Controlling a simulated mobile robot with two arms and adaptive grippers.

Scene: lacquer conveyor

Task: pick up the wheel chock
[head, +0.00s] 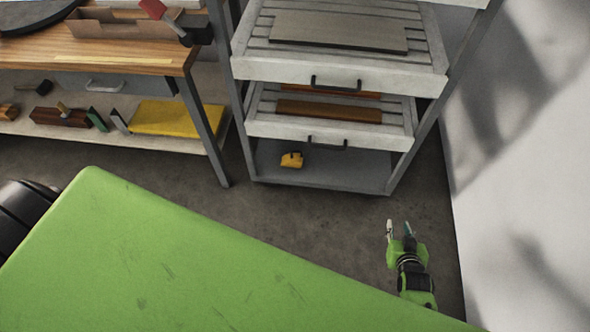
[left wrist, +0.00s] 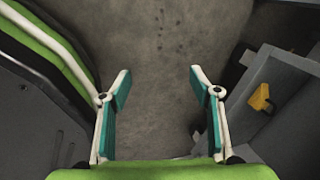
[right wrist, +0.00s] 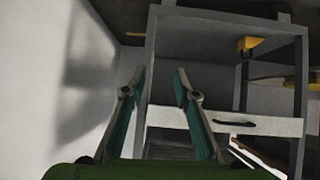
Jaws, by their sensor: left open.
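The wheel chock (head: 291,159) is a small yellow block with a dark part on top. It sits on the bottom grey shelf of the drawer rack, near the front and left of its middle. It also shows in the left wrist view (left wrist: 260,97) at the right, and in the right wrist view (right wrist: 248,43) at the upper right. My right gripper (head: 398,226) is open and empty, in front of the rack's right side and apart from the chock. My left gripper (left wrist: 160,75) is open and empty over bare floor, with the chock right of its fingers. It is out of the head view.
The rack (head: 310,181) has pale drawers (head: 345,133) with dark handles above the chock. A wooden workbench (head: 100,55) stands left of it, with tools and a yellow case (head: 165,118) on its lower shelf. A white wall (head: 520,180) closes the right. The floor (head: 270,215) before the rack is clear.

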